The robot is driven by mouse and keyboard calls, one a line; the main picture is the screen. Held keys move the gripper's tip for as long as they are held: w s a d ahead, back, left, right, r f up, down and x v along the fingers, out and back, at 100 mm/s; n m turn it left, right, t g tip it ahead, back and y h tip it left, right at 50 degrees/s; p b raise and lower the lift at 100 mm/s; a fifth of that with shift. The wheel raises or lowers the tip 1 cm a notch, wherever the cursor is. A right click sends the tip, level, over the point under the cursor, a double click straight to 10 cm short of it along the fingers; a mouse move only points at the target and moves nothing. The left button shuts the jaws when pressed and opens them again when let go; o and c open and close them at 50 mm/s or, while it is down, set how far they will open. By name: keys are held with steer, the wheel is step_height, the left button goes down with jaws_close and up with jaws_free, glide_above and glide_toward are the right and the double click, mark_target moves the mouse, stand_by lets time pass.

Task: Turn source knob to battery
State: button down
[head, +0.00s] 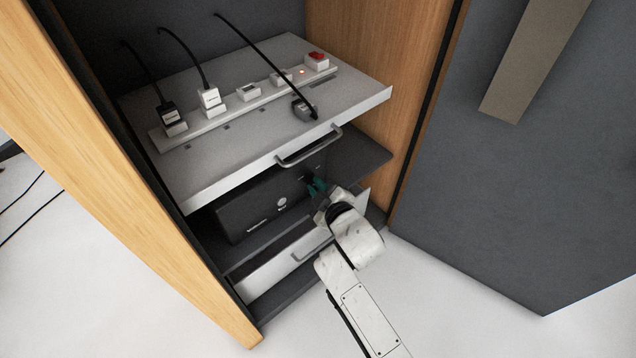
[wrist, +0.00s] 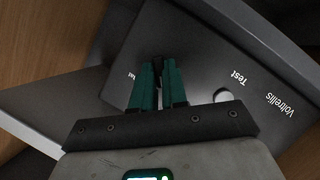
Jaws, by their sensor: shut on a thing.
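The black unit (head: 258,206) with the source knob sits on the shelf below the white pull-out tray. Its dark front panel (wrist: 200,50) fills much of the wrist view, with the words "Voltrellis" and "Test" and a white round button (wrist: 224,95). My gripper (head: 316,187) reaches the right part of this panel. In the wrist view its teal fingers (wrist: 158,72) are shut on the small black source knob (wrist: 158,60). The fingers cover most of the knob, so its pointer is hidden. Part of a label shows left of the fingers, too cut off to read.
Above is a white tray (head: 200,190) with a power strip (head: 215,122), plugs and a loose black plug (head: 304,107). Its handle (head: 309,147) overhangs near my gripper. A lower drawer (head: 275,268) stands below. Wooden cabinet walls (head: 375,60) and an open grey door (head: 530,190) flank the space.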

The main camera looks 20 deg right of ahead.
steer(key=r+m+p, duration=0.1)
steer(key=p, duration=0.1)
steer(key=shift+p, duration=0.3)
steer(key=shift+d+f+m+g+y+p, duration=0.15)
steer(key=shift+m+g+y+p, duration=0.3)
steer(key=shift+p, duration=0.7)
steer(key=shift+w+d+f+m+y, duration=0.1)
steer(key=shift+f+m+y, duration=0.15)
steer(key=shift+m+y, duration=0.5)
steer(key=shift+f+m+g+y+b, duration=0.15)
steer(key=shift+m+g+y+b, duration=0.3)
steer(key=shift+m, duration=0.65)
steer(key=shift+d+m+y+b, duration=0.15)
steer(key=shift+m+y+b, duration=0.65)
steer(key=shift+m, duration=0.4)
steer(key=m+y+b, duration=0.1)
steer(key=m, duration=0.1)
steer(key=m+y, duration=0.1)
steer(key=shift+d+m+g+y+b, duration=0.1)
steer(key=shift+m+g+y+b, duration=0.2)
steer(key=shift+m+b, duration=0.1)
steer(key=c, duration=1.2)
jaws_free()
steer(key=shift+w, duration=0.1)
steer(key=shift+o, duration=0.2)
